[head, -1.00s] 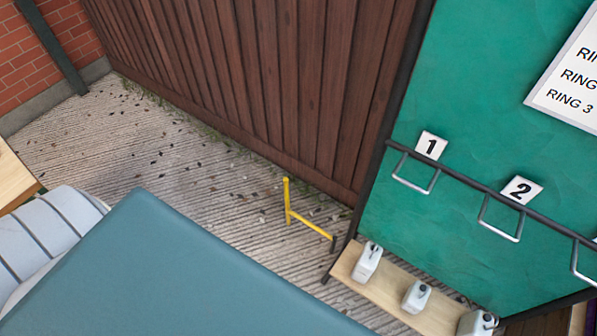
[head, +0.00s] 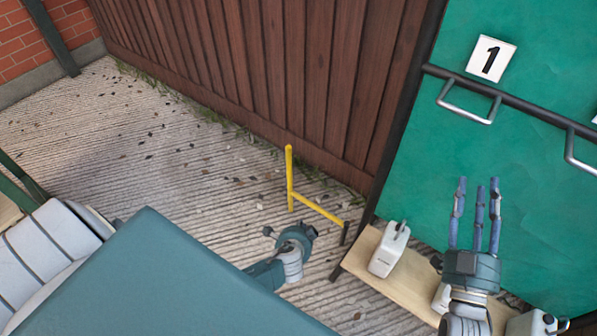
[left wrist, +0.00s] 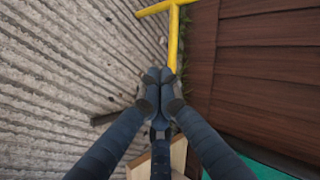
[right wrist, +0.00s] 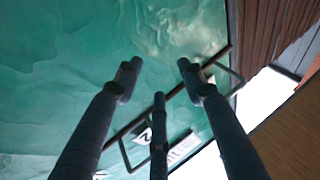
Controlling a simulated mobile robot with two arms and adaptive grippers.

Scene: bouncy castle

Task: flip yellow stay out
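The yellow stay (head: 318,208) is a thin upright post with a bar running right to a black end, low by the wooden fence in the head view. In the left wrist view the yellow stay (left wrist: 173,38) passes behind my fingertips. My left gripper (head: 293,238) is just below and in front of it in the head view; its fingertips meet in the left wrist view (left wrist: 158,78), and I see nothing held. My right gripper (head: 475,190) is raised before the green panel with fingers apart and empty; its spread fingers also show in the right wrist view (right wrist: 158,80).
The green panel (head: 540,180) carries a dark rail with metal loops and a number 1 tag (head: 491,59). White jugs (head: 389,250) stand on a wooden bench (head: 362,248) below. The brown fence (head: 260,70) closes the back. Ribbed ground (head: 120,150) is open to the left.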

